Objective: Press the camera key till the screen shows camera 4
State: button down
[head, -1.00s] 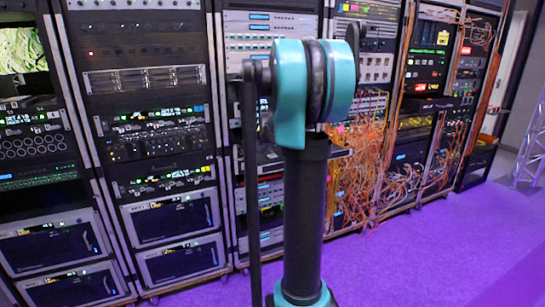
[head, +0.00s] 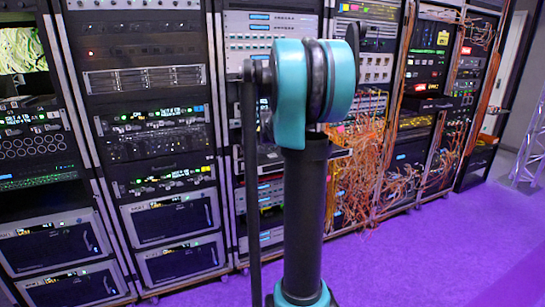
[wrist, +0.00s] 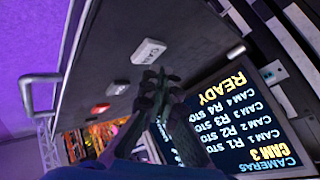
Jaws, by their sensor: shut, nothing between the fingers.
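In the wrist view the white camera key (wrist: 148,52), labelled "CAM", sits on a dark panel (wrist: 118,35). The screen (wrist: 235,120) beside it reads "CAMERAS", "CAM 3", a list of CAM 1 to CAM 4, and "READY". My gripper (wrist: 159,76) is shut and empty. Its fingertips are right by the lower edge of the camera key; I cannot tell whether they touch it. In the head view only my arm shows; my gripper, the key and the screen are not visible there.
Another white key (wrist: 118,88) and a red key (wrist: 99,108) lie in line with the camera key. A metal handle (wrist: 40,92) sticks out at the panel's edge. In the head view, equipment racks (head: 150,130) with orange cables (head: 360,165) stand behind a clear purple floor (head: 420,250).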

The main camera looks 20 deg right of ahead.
jog(key=shift+f, duration=0.15)
jog(key=shift+f, duration=0.25)
jog(key=shift+f, duration=0.4)
dwell(0.9)
jog(key=shift+r, duration=0.8)
jog(key=shift+r, duration=2.5)
